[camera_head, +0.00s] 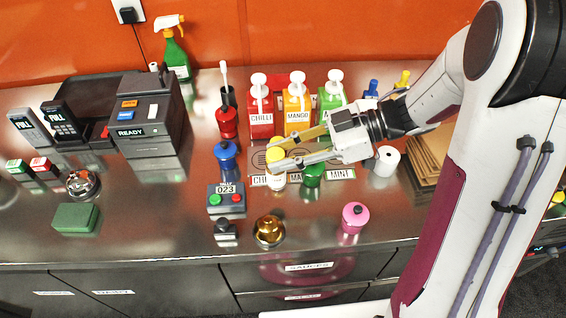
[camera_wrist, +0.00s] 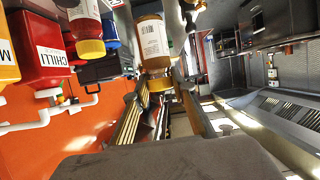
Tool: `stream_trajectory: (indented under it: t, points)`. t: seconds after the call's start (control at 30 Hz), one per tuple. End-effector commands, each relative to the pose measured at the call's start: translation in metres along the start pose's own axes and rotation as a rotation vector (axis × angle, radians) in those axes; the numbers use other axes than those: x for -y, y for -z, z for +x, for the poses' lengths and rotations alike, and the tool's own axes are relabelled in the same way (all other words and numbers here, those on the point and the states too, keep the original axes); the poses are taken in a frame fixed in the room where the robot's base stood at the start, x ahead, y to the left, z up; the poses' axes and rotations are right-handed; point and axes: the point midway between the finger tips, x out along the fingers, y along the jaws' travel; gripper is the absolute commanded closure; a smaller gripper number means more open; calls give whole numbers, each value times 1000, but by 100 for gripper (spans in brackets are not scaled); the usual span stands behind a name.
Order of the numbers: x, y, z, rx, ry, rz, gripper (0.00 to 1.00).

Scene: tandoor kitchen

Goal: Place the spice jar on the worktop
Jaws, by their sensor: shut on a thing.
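The spice jar (camera_head: 277,180), with a white label and a yellow cap, is between the fingers of my gripper (camera_head: 274,154) in the head view. My gripper is shut on it. In the wrist view the jar (camera_wrist: 152,40) shows amber, with a printed label, near the fingertips (camera_wrist: 158,88). It is over the front left of the sauce mat, covering part of a label. Whether its base touches the surface cannot be told. The steel worktop (camera_head: 140,220) spreads below and around it.
Chilli (camera_head: 261,122), mango (camera_head: 297,122) and mint (camera_head: 330,100) pump bottles stand behind. A green-lidded container (camera_head: 313,175) is close on the right. A blue-topped shaker (camera_head: 226,155) and button box (camera_head: 227,198) are left. A pink pot (camera_head: 354,217) and brass pot (camera_head: 269,231) are in front. Worktop between box and green block (camera_head: 76,218) is clear.

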Motion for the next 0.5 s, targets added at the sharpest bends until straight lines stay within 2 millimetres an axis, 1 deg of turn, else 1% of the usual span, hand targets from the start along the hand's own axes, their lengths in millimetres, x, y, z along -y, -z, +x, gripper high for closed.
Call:
stream_trajectory:
  t: [0.03, 0.2, 0.5]
  points:
    - [0, 6, -2, 1, -2, -3, 100]
    - [0, 19, -8, 0, -1, -1, 100]
    - [0, 25, -10, 0, 0, 0, 100]
